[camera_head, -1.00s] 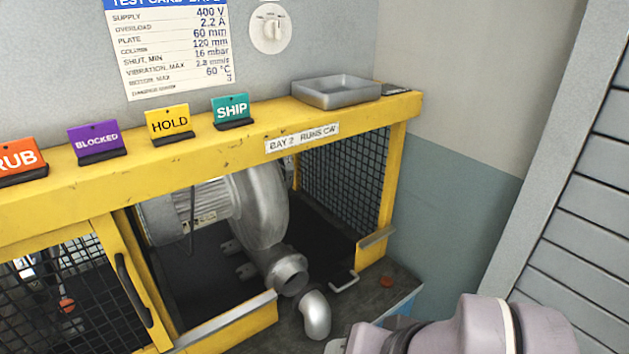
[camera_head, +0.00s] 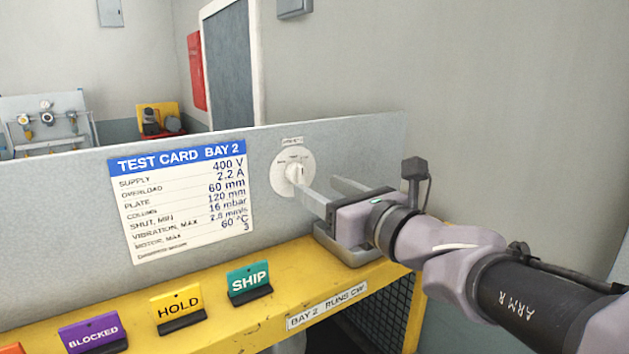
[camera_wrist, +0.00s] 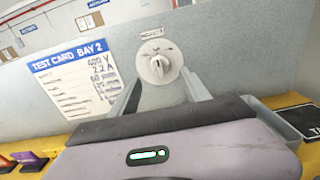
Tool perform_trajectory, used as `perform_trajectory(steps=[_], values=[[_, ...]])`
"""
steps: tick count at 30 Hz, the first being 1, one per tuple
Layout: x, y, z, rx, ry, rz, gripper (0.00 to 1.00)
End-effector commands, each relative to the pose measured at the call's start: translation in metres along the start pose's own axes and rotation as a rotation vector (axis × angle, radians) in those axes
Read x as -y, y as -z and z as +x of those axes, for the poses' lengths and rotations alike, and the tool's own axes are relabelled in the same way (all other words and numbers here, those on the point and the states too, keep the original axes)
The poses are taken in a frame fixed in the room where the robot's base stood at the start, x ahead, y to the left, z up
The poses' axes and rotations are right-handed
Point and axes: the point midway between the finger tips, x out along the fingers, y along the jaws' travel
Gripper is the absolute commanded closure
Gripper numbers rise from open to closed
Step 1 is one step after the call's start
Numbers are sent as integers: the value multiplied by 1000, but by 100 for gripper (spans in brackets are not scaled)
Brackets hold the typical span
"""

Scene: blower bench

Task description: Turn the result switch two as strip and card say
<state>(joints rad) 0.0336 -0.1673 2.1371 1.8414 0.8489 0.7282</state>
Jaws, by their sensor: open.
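The result switch two (camera_head: 288,181) is a white round dial with a raised knob, on the grey back panel right of the test card. It also shows in the wrist view (camera_wrist: 160,68); its markings are too small to read. My gripper (camera_head: 320,190) is open and points at the dial from the right, its fingers spread. In the wrist view the two fingers (camera_wrist: 163,85) reach up either side of the knob; I cannot tell whether they touch it. The card (camera_head: 165,207) is headed TEST CARD BAY 2. The strip (camera_head: 327,306) on the yellow rail reads BAY 2 RUNS CW.
A grey tray (camera_head: 352,252) sits on the yellow rail below my gripper. SHIP (camera_head: 249,281), HOLD (camera_head: 177,304) and BLOCKED (camera_head: 92,333) signs stand along the rail. A wall rises to the right behind my arm.

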Motion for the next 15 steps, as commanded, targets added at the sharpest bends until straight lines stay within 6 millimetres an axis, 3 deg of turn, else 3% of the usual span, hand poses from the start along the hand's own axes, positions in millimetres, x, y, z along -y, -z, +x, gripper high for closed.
perform_trajectory(steps=[3, 6, 15], values=[[-1, 1, 32, -1, -3, 0, 45], [-1, 0, 49, -1, -2, -1, 45], [0, 0, 64, 0, 0, -3, 45]])
